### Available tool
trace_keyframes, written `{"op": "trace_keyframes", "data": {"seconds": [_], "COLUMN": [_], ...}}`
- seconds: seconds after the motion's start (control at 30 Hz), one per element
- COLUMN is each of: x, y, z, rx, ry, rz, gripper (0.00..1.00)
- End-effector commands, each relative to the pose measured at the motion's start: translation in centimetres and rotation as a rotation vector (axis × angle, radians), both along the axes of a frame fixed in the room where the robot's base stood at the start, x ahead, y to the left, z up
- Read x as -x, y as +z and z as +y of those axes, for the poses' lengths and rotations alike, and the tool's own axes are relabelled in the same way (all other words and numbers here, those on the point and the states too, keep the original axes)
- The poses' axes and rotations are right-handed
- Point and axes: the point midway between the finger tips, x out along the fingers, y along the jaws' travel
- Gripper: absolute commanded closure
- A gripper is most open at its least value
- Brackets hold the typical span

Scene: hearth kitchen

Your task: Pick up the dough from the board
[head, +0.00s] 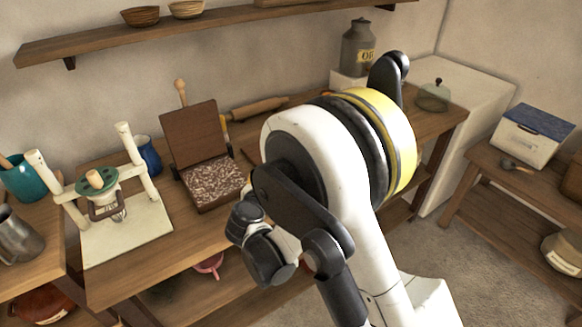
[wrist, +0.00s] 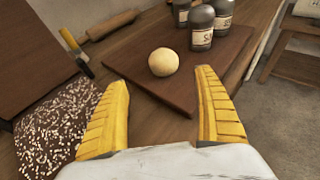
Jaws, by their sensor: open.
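In the wrist view, the dough (wrist: 163,62) is a pale round ball on a dark brown board (wrist: 128,50). My gripper (wrist: 162,78) is open, with one yellow finger on each side of the picture. The dough lies beyond the fingertips, roughly centred between them, and nothing is held. In the head view, my arm hides the dough, most of the board area and my gripper's fingers.
Dark labelled bottles (wrist: 201,27) stand on the board behind and right of the dough. A rolling pin (wrist: 112,25) and a yellow-and-black-handled tool (wrist: 76,50) lie to the left. An open box of speckled contents (head: 214,184) stands left of my arm.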

Motion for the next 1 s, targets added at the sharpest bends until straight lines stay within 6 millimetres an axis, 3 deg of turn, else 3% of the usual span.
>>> {"op": "trace_keyframes", "data": {"seconds": [0.3, 0.47, 0.73, 1.0], "x": [-4.4, -5.5, -9.1, -9.5], "y": [-1.9, -2.2, -3.5, -3.4], "z": [-1.0, -1.4, -2.8, -2.8], "rx": [-0.001, -0.001, -0.003, -0.003], "ry": [-0.004, -0.004, -0.005, -0.002], "rz": [0.001, 0.001, 0.002, 0.001], "gripper": [0.2, 0.2, 0.2, 0.22]}}
